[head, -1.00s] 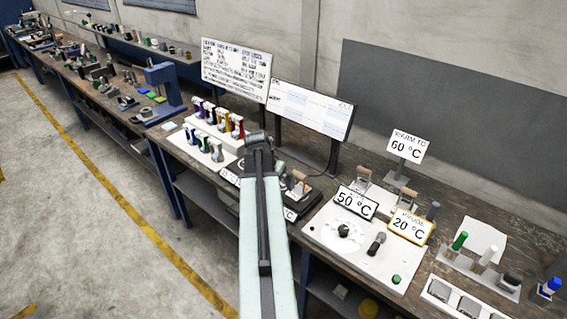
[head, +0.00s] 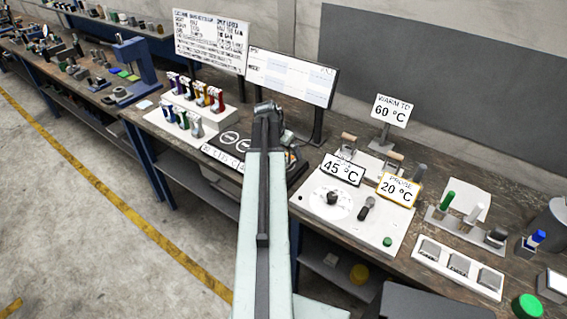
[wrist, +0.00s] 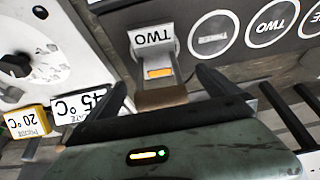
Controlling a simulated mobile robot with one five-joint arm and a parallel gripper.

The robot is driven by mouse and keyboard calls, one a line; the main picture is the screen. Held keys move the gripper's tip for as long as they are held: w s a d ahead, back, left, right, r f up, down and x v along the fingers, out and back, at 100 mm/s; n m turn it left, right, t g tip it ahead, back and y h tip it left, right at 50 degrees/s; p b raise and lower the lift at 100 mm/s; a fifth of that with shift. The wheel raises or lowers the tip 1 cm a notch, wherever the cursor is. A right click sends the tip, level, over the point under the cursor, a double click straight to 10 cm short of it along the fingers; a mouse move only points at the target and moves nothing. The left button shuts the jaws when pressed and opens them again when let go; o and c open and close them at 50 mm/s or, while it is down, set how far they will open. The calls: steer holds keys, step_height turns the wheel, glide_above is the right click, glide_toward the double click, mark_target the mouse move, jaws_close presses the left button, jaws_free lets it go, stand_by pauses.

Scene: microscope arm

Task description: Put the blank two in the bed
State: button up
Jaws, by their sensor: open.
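In the wrist view a block with a white TWO label (wrist: 153,40) lies just ahead of my gripper (wrist: 162,80). Its brown handle (wrist: 161,98) shows between the two dark fingers, which are spread apart. No contact shows on either side. In the head view my arm's end (head: 267,110) reaches over the bench and the fingers and this block are hidden. A dark panel (wrist: 240,42) beside the block has white rings, one marked TWO (wrist: 271,24). The panel also shows in the head view (head: 250,132). I cannot tell which part is the bed.
A white plate with a dial (head: 331,198) and signs for 45 °C (head: 342,170) and 20 °C (head: 399,189) stands right of my arm. Coloured-handled items (head: 199,97) stand left. A screen (head: 290,77) stands behind. Green and white posts (head: 446,201) stand farther right.

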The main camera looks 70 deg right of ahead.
steer(key=b+x, duration=0.1)
steer(key=x, duration=0.1)
steer(key=shift+d+f, duration=0.1)
steer(key=shift+f, duration=0.25)
steer(key=shift+r, duration=0.2)
steer(key=c, duration=2.1)
step_height(320, 180, up, 18)
steer(key=p, duration=1.8)
